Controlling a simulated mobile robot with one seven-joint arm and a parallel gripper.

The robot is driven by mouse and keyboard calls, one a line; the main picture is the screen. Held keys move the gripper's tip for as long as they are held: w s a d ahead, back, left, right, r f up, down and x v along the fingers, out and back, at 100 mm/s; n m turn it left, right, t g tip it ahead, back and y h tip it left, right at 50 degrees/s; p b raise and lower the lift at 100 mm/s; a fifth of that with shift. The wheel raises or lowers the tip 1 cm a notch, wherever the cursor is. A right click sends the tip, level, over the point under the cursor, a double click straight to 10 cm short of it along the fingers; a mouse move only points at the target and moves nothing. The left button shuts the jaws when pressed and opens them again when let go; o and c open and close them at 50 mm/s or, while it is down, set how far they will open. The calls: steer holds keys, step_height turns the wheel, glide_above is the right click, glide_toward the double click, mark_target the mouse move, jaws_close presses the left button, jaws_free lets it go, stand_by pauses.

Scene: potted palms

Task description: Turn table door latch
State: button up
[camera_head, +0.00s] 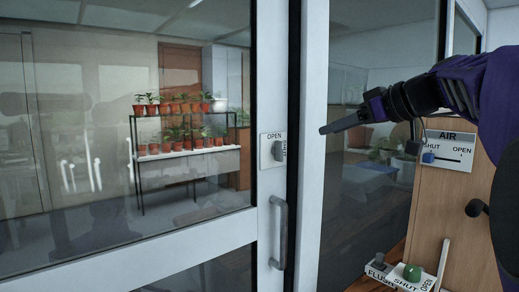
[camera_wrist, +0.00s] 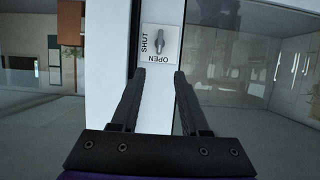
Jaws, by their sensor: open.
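The door latch (camera_head: 279,151) is a small grey knob on a white plate (camera_head: 266,163) marked OPEN and SHUT, on the white door frame. The knob also shows in the wrist view (camera_wrist: 159,45), upright in the picture, on its plate (camera_wrist: 174,34) seen upside down. I cannot tell which end is its pointer. My gripper (camera_head: 324,130) is to the right of the latch in the head view, apart from it. In the wrist view my gripper (camera_wrist: 160,74) is open and empty, its two fingertips just below the plate, with the knob between their lines.
A grey door handle (camera_head: 278,232) stands below the latch. Behind the glass, a black stand (camera_head: 188,165) holds several potted plants.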

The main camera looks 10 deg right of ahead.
mark_target(283, 148)
steer(key=x, duration=1.7)
steer(key=shift+w+p, duration=0.15)
steer(key=shift+p, duration=0.2)
jaws_close()
